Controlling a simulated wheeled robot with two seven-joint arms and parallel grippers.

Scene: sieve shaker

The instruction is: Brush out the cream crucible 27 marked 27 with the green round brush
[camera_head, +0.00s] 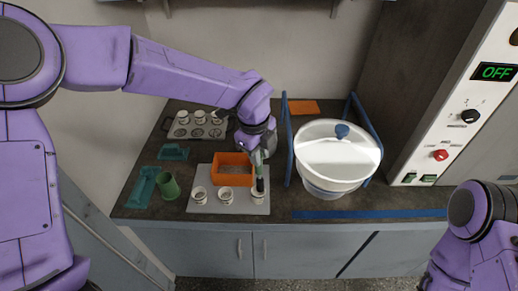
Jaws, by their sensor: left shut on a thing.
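My left gripper (260,157) is shut on the green round brush (260,172), which points down with its dark bristle end low. The brush end is at the rightmost cream crucible (258,198) on the grey mat. I cannot tell whether the bristles are inside the crucible or just above and behind its rim. Two more cream crucibles stand on the mat, one in the middle (226,195) and one on the left (200,196). Their marks are too small to read, so I cannot tell which is 27. My right arm shows at bottom right, its gripper out of view.
An orange tray (219,178) stands just behind the crucibles on the grey mat (240,209). A green cup (169,187) and teal holders (145,187) are left. A rack (177,133) with crucibles is at the back. The white sieve shaker bowl (336,170) with blue posts stands close right.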

